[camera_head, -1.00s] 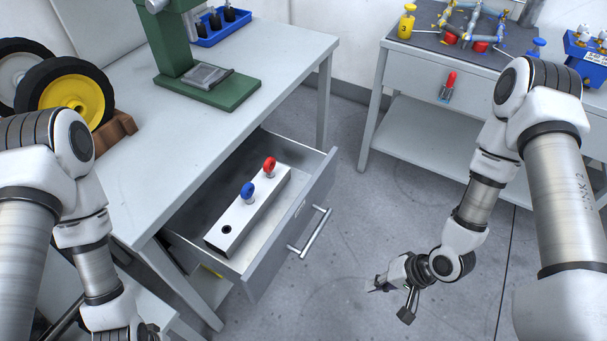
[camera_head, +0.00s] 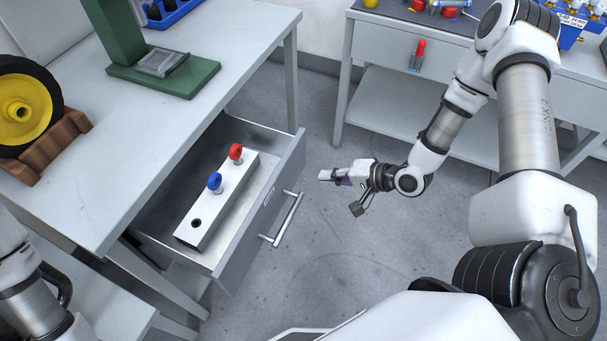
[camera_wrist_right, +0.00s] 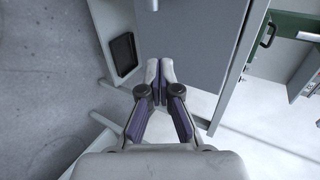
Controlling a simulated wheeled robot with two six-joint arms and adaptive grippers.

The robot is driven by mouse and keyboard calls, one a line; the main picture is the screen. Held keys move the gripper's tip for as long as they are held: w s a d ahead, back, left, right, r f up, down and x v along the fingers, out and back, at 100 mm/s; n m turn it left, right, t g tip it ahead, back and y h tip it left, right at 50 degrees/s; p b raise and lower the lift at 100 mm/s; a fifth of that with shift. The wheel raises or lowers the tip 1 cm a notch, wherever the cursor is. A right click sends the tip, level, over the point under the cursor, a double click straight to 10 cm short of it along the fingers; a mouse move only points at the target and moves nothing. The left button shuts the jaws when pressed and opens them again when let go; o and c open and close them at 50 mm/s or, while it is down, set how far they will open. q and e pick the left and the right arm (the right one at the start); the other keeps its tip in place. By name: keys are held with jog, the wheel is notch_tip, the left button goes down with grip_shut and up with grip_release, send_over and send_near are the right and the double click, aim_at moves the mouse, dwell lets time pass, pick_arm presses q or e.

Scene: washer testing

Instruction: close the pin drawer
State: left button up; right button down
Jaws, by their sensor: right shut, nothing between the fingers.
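The pin drawer (camera_head: 262,213) stands pulled out from under the grey workbench, its bar handle (camera_head: 282,219) on the front. Inside lies a white block (camera_head: 212,212) with a red pin (camera_head: 236,153), a blue pin (camera_head: 215,182) and one empty hole. My right gripper (camera_head: 322,175) is shut and empty, to the right of the drawer front and apart from it. In the right wrist view its fingertips (camera_wrist_right: 160,68) are together before a grey panel (camera_wrist_right: 203,35), apparently the drawer front. My left gripper is out of sight; only part of that arm shows at lower left.
A green press stand (camera_head: 165,75) and a yellow-hubbed wheel (camera_head: 25,105) on a wooden holder stand on the workbench. A second table (camera_head: 380,45) is at the back right. The floor (camera_head: 350,250) before the drawer is open.

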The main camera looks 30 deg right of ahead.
aim_at(294, 172)
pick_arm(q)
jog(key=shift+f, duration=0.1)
pick_arm(e)
jog(key=w+a, duration=0.2)
jog(key=w+a+f, duration=0.1)
jog(key=w+a, duration=0.1)
jog(key=w, duration=0.1)
jog(key=shift+a+f, duration=0.15)
jog(key=shift+w, duration=0.1)
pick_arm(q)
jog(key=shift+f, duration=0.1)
